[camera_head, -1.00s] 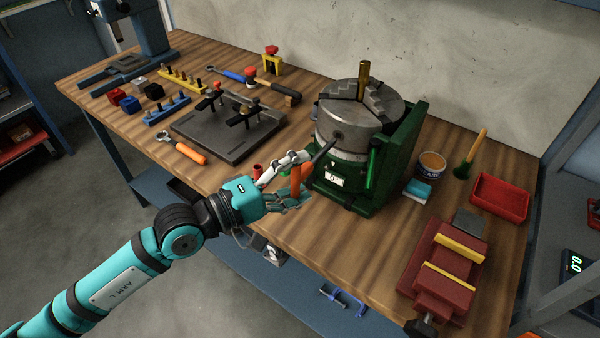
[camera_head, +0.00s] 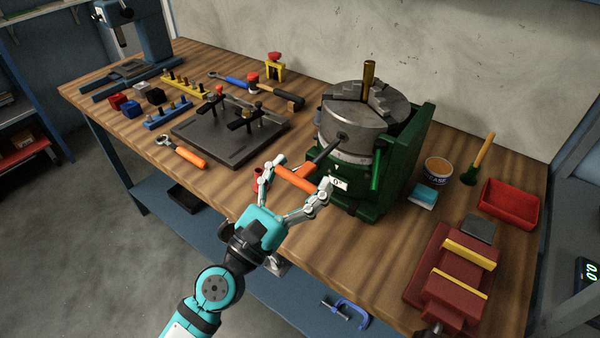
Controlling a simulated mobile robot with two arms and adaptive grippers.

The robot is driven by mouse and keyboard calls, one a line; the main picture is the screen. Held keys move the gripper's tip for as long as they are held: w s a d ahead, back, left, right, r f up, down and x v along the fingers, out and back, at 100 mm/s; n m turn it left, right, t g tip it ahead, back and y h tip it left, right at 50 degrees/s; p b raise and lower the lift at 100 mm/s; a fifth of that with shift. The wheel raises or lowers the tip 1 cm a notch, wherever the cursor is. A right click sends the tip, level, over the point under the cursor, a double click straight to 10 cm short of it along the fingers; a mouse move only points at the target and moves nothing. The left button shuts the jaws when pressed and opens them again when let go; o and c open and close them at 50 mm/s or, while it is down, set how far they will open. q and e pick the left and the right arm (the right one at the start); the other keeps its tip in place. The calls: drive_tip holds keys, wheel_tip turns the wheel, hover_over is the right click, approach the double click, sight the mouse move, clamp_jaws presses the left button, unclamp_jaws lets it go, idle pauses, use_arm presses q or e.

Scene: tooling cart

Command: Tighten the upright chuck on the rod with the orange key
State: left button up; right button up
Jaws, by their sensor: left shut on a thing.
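The grey chuck (camera_head: 355,122) sits upright in a green stand (camera_head: 408,150) with a "0°" label. A brass rod (camera_head: 369,75) stands upright between the jaws on top of the chuck. The orange key's crossbar (camera_head: 296,178) is in front of the chuck, and its dark shaft (camera_head: 326,152) reaches up to the socket in the chuck's side. I cannot tell how deep the tip sits. My left gripper (camera_head: 295,184) is shut on the orange key, with its fingers near the two ends of the bar. My right gripper is out of view.
An orange-handled wrench (camera_head: 183,152) and a dark fixture plate (camera_head: 225,143) lie to the left. To the right are a grease tin (camera_head: 437,171), a red tray (camera_head: 508,203) and a red vise (camera_head: 455,275). A small red item (camera_head: 258,183) stands close by my left gripper.

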use_arm(q)
drive_tip(key=shift+n+t+y, duration=0.3)
drive_tip(key=shift+n, duration=0.3)
drive_tip(key=shift+w+d, duration=0.1)
drive_tip(key=shift+w, duration=0.05)
drive_tip(key=shift+w+d+f, duration=0.1)
drive_tip(key=shift+w+d, duration=0.15)
drive_tip(key=shift+w, duration=0.1)
idle(0.3)
drive_tip(key=shift+w+d, duration=0.4)
drive_tip(key=shift+w, duration=0.15)
idle(0.5)
